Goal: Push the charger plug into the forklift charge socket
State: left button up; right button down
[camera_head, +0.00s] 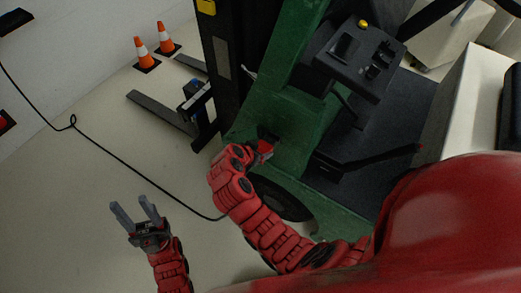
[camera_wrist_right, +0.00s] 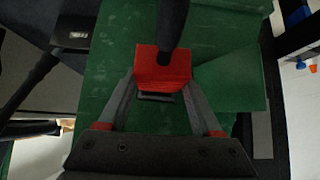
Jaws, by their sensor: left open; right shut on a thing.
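The red charger plug (camera_wrist_right: 163,70) is between the two grey fingers of my right gripper (camera_wrist_right: 160,82), which is shut on it. A thick black cable leaves the plug at the top of the right wrist view. In the head view the plug (camera_head: 265,148) is close to the green side of the forklift (camera_head: 300,125). A dark fitting (camera_head: 268,133) shows there beside it; I cannot tell whether this is the charge socket or whether the plug touches it. My left gripper (camera_head: 135,210) is open and empty over the floor, at the lower left.
A black cable (camera_head: 120,160) runs from the left wall across the floor towards my right arm. Two orange cones (camera_head: 142,54) stand by the wall near the forks (camera_head: 160,112). The forklift's control console (camera_head: 350,55) is above right. The floor at left is mostly clear.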

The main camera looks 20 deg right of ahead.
aim_at(267, 143)
jog(key=shift+w+d+b, duration=0.45)
jog(key=shift+w+d, duration=0.15)
jog(key=shift+d, duration=0.2)
jog(key=shift+w+d+b, duration=0.45)
jog(key=shift+w+d, duration=0.15)
jog(key=shift+d, duration=0.15)
grip_release()
jog(key=b+v, duration=0.1)
jog(key=v, duration=0.3)
jog(key=shift+a+r+b, duration=0.1)
jog(key=shift+a+b, duration=0.25)
jog(key=shift+b, duration=0.05)
jog(key=p+v, duration=0.2)
jog(key=v, duration=1.1)
jog(key=shift+d, duration=0.2)
